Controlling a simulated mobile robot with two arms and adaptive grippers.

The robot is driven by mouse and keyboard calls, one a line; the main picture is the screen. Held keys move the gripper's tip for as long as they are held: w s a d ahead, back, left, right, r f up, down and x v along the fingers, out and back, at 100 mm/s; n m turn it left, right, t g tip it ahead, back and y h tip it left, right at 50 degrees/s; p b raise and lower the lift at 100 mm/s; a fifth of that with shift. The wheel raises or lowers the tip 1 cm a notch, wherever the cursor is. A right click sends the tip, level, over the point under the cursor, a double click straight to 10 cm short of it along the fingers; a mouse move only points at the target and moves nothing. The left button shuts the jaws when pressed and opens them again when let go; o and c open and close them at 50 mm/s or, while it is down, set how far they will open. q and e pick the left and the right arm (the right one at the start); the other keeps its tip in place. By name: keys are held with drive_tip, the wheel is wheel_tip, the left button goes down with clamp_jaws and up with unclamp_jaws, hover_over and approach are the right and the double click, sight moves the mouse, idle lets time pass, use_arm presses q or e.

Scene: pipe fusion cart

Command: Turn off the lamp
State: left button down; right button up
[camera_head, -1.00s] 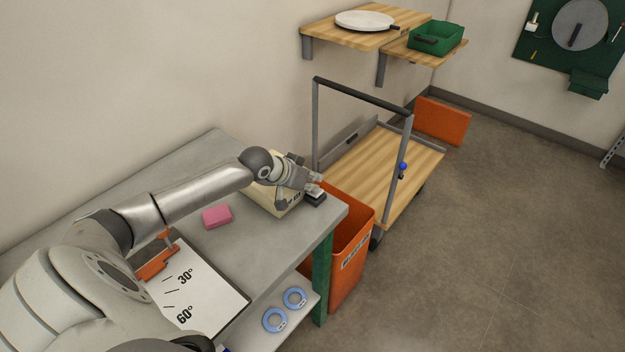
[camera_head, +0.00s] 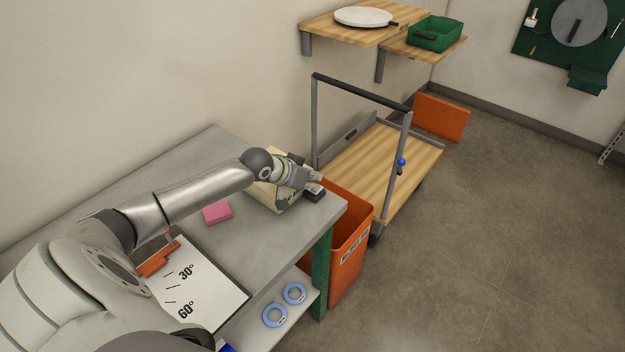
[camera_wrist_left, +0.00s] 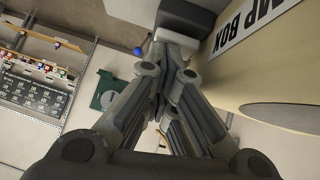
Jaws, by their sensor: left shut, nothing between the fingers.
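A cream lamp box (camera_head: 268,196) stands near the far right corner of the grey workbench (camera_head: 225,240). In the left wrist view its wall (camera_wrist_left: 265,70) fills the right side, with the partly visible label "MP BOX". A small dark block with a pale top (camera_head: 316,195) sits beside the box at the bench edge; it also shows at the top of the left wrist view (camera_wrist_left: 186,16). My left gripper (camera_head: 314,179) is shut and empty. Its fingertips (camera_wrist_left: 175,48) are at the block's pale part; I cannot tell whether they touch. My right gripper is not in view.
A pink block (camera_head: 217,212) and an angle sheet (camera_head: 205,290) lie on the bench. An orange bin (camera_head: 350,262) stands against its right end, with a wooden-decked cart (camera_head: 375,172) behind. Blue rings (camera_head: 275,315) lie on the lower shelf. The floor to the right is clear.

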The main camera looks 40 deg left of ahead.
use_arm(q)
drive_tip(key=shift+a+f, duration=0.25)
drive_tip(key=shift+a, duration=0.45)
drive_tip(key=shift+s+r, duration=0.1)
drive_tip(key=shift+r, duration=0.05)
drive_tip(key=v, duration=0.7)
drive_tip(key=shift+r, duration=0.35)
drive_tip(key=shift+s, duration=0.2)
